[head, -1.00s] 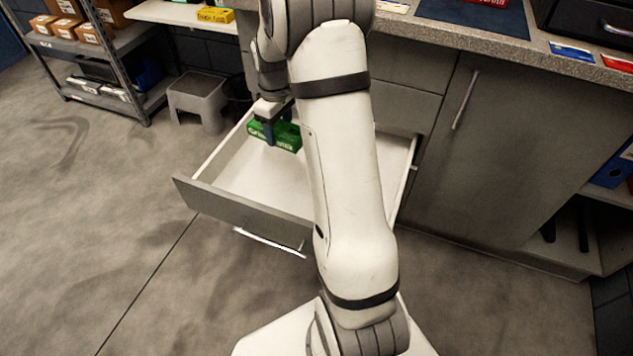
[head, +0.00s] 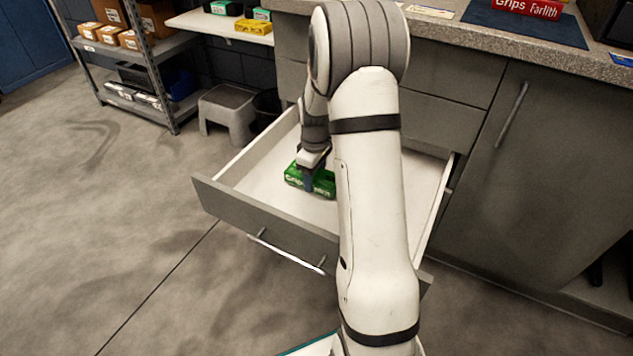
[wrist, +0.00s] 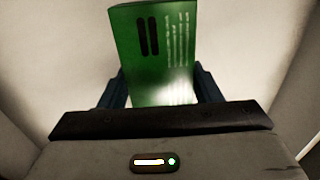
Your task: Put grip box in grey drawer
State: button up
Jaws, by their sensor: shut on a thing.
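The green grip box (head: 324,184) is inside the open grey drawer (head: 262,213), low over the drawer's white floor. Whether it touches the floor is hard to tell. My gripper (head: 309,180) is shut on the box from above. In the wrist view the green box (wrist: 153,50) stands between the two dark fingers of my gripper (wrist: 162,88), with the pale drawer interior around it. My arm hides part of the drawer's right side in the head view.
The drawer is pulled out from a grey cabinet (head: 500,170) under a speckled counter (head: 450,37). A red box (head: 527,8) lies on a blue mat on the counter. A grey stool (head: 228,112) and a shelf with cartons (head: 130,40) stand at the left. The drawer floor around the box looks free.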

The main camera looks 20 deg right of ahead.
jog(key=shift+f, duration=0.5)
jog(key=shift+f, duration=0.15)
jog(key=o, duration=1)
jog(key=shift+o, duration=0.2)
